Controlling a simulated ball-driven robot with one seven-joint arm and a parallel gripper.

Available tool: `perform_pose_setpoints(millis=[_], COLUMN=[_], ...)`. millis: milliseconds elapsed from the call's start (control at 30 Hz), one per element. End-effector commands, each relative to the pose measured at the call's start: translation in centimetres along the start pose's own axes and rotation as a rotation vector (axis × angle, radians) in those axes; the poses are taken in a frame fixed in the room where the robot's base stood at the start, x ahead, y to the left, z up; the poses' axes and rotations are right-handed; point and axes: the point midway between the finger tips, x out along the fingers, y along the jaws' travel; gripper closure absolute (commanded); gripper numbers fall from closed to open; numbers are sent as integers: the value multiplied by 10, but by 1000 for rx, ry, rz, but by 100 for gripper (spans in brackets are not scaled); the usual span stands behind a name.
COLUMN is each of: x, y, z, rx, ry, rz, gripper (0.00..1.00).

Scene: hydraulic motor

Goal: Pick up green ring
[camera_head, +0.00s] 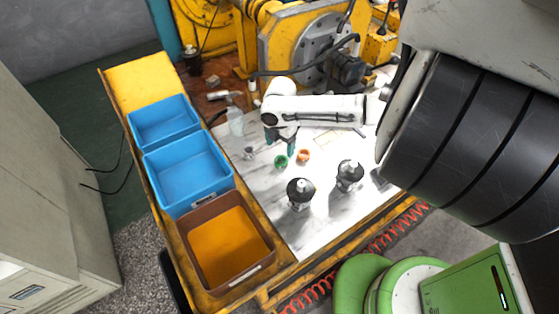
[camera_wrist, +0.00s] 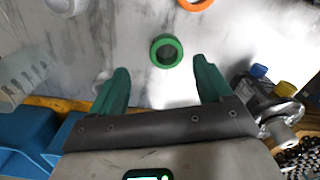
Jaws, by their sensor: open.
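The green ring (camera_head: 281,161) lies on the light marbled tabletop (camera_head: 330,215), just left of an orange ring (camera_head: 303,156). In the wrist view the green ring (camera_wrist: 166,51) lies flat ahead of my gripper, roughly between the lines of its two fingers but beyond their tips. My gripper (camera_wrist: 160,72) has two green fingers set wide apart with nothing between them. In the head view my gripper (camera_head: 281,145) is over the table just above the green ring in the picture. The orange ring (camera_wrist: 195,4) is cut off by the top edge of the wrist view.
Two dark cylindrical parts (camera_head: 300,193) (camera_head: 349,175) stand at the front of the table. Two blue bins (camera_head: 187,172) (camera_head: 163,122) and a brown bin (camera_head: 262,264) stand at the left. A clear bottle (camera_head: 236,122) stands behind. Yellow machinery (camera_head: 290,45) is at the back.

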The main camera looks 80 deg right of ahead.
Motion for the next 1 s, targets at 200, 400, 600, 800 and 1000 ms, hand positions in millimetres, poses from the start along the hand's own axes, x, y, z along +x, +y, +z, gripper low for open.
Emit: perform_pose_setpoints(millis=[200,400,600,800,1000], x=[15,40,62,64,64], y=[-1,-8,-8,-8,-8], z=[-1,-7,-6,-6,-6], rx=[0,0,0,-1,-1], ry=[0,2,0,-1,-1], rz=[-1,-2,-1,0,0], gripper=[21,21,21,21,34])
